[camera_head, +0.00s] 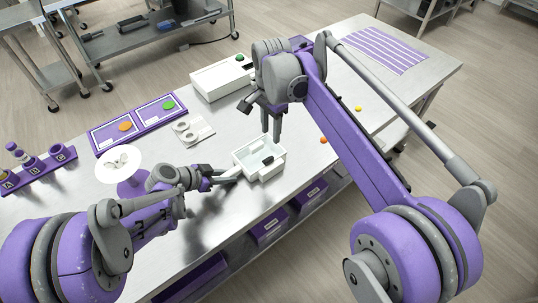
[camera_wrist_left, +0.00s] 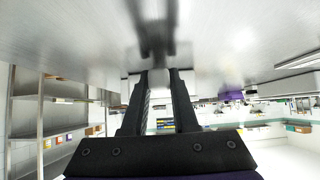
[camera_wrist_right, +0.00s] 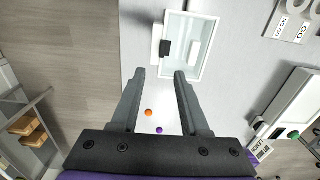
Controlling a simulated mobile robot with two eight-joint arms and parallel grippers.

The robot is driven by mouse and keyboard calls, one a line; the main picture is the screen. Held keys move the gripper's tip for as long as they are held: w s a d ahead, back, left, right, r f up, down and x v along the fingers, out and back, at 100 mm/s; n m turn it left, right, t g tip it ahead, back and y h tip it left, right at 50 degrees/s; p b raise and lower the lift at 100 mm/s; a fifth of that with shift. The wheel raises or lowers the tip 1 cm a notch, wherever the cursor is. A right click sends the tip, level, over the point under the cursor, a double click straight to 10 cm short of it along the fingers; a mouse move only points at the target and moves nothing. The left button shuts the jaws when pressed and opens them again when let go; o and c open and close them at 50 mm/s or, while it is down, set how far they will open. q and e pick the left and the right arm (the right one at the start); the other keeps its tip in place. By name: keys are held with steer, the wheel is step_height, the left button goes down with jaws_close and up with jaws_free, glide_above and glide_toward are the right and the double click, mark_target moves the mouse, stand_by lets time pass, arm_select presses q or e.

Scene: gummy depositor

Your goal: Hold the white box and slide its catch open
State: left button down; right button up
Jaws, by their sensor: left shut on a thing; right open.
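The white box (camera_head: 245,158) stands near the table's front edge in the head view, its open top showing a pale inside. In the right wrist view the box (camera_wrist_right: 196,22) has a small dark block, apparently its catch (camera_wrist_right: 165,48), on its left side. My left gripper (camera_head: 230,177) is shut on the box's left side; in the left wrist view its fingers (camera_wrist_left: 159,76) hold a pale part, with detail unclear. My right gripper (camera_head: 271,128) is open and empty, pointing down above the box, its fingers (camera_wrist_right: 161,74) apart and not touching it.
A white device with a green button (camera_head: 222,78) stands behind the box. Purple trays (camera_head: 139,123), a white plate with rings (camera_head: 193,131) and a lettered purple rack (camera_head: 38,170) lie to the left. Small orange (camera_head: 323,140) and yellow (camera_head: 358,108) pieces lie right.

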mark_target(269, 159)
steer(key=f, duration=1.2)
steer(key=shift+w+a, duration=0.15)
steer(key=shift+a, duration=0.05)
jaws_close()
stand_by(1.0)
